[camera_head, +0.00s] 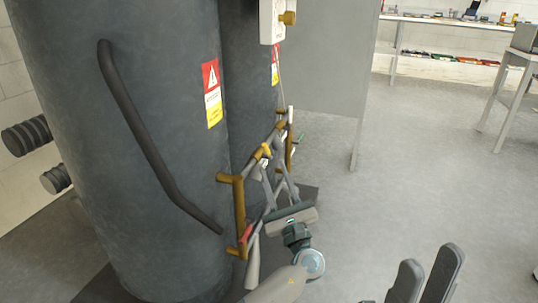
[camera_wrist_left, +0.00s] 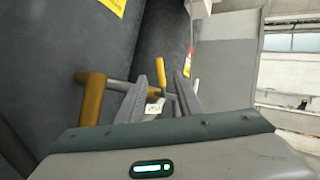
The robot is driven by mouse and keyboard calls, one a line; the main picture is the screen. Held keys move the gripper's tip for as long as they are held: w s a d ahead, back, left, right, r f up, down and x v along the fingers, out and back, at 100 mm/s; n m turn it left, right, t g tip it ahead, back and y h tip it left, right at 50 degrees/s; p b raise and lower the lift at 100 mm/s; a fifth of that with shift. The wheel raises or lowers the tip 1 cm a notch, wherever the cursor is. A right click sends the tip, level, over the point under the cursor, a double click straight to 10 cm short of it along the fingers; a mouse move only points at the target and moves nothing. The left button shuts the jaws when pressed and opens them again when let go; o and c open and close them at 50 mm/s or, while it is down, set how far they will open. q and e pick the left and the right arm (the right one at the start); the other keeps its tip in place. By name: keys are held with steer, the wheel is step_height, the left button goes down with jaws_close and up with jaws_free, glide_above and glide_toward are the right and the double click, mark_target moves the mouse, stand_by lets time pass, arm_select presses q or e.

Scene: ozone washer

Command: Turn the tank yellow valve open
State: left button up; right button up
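The yellow valve handle (camera_head: 265,151) is on the brass piping beside the large dark grey tank (camera_head: 150,140). In the left wrist view the yellow handle (camera_wrist_left: 161,72) stands upright, between and just beyond the fingertips. My left gripper (camera_head: 269,168) reaches up to the piping; it also shows in the left wrist view (camera_wrist_left: 160,95) with its two fingers apart. I cannot tell whether either finger touches the handle. My right gripper (camera_head: 425,275) is at the bottom right of the head view, fingers apart and empty, away from the tank.
Brass pipes (camera_head: 238,200) stand close to the left gripper, with a red handle (camera_head: 246,234) low down. A dark curved bar (camera_head: 145,140) runs along the tank. A grey panel (camera_head: 330,60) stands behind. The floor (camera_head: 430,170) to the right is clear.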

arm_select(q)
steer(key=shift+v, duration=2.4)
